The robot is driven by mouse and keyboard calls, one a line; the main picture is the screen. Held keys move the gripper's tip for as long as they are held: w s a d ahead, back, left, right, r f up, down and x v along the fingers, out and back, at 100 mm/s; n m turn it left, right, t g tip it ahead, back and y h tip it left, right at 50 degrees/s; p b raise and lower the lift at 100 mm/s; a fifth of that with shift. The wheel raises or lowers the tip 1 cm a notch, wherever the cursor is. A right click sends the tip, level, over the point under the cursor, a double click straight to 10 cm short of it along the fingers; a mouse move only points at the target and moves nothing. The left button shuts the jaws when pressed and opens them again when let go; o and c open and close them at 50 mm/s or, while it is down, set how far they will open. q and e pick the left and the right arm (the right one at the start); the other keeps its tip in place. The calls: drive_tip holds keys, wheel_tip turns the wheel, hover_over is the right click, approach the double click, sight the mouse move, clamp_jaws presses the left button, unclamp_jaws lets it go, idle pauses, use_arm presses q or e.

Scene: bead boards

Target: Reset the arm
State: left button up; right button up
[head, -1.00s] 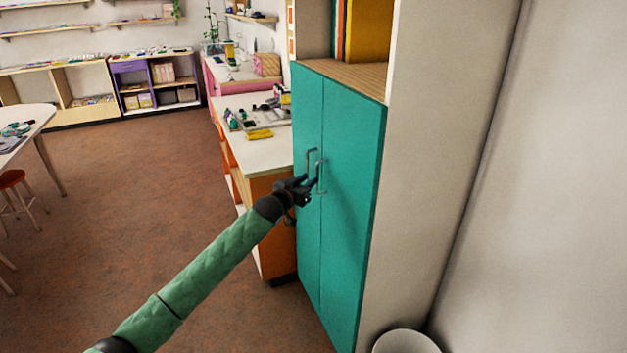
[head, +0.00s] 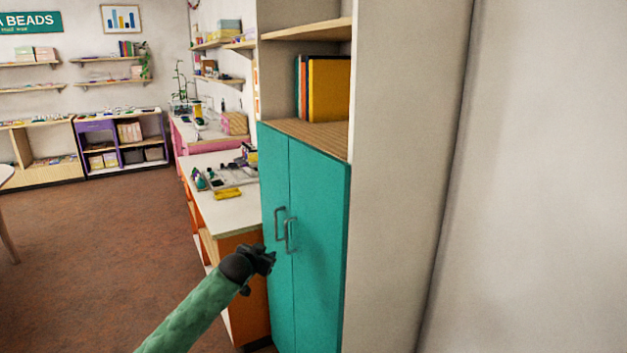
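My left arm, in a green sleeve, reaches up from the bottom of the head view. Its dark gripper (head: 264,259) is just left of and below the handles of a teal cabinet (head: 318,240). The two cabinet doors are closed. The gripper looks apart from the metal handles (head: 290,236), with nothing seen in it. The fingers are small and dark, so I cannot tell whether they are open or shut. My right gripper is not in view.
An orange-sided counter (head: 228,212) with tools and a yellow item (head: 227,194) stands left of the cabinet. Books (head: 328,88) stand on the shelf above the doors. A wall is close on the right. The brown floor (head: 95,260) at left is clear.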

use_arm(q)
drive_tip(key=s+r+g+y, duration=0.2)
drive_tip(key=s+g+y, duration=0.1)
drive_tip(key=s, duration=1.1)
drive_tip(key=s+f+n+g, duration=0.1)
drive_tip(key=s+f+g, duration=0.2)
drive_tip(key=s+f, duration=0.6)
drive_tip(key=s+f+n+g, duration=0.2)
drive_tip(key=s+f, duration=0.8)
drive_tip(key=s, duration=1.4)
drive_tip(key=s+f+n+g, duration=0.1)
drive_tip(key=s+f+g, duration=0.3)
drive_tip(key=s+f, duration=0.6)
drive_tip(key=s, duration=0.7)
drive_tip(key=shift+f+h, duration=0.25)
drive_tip(key=shift+h, duration=0.05)
drive_tip(key=shift+w+d, duration=0.1)
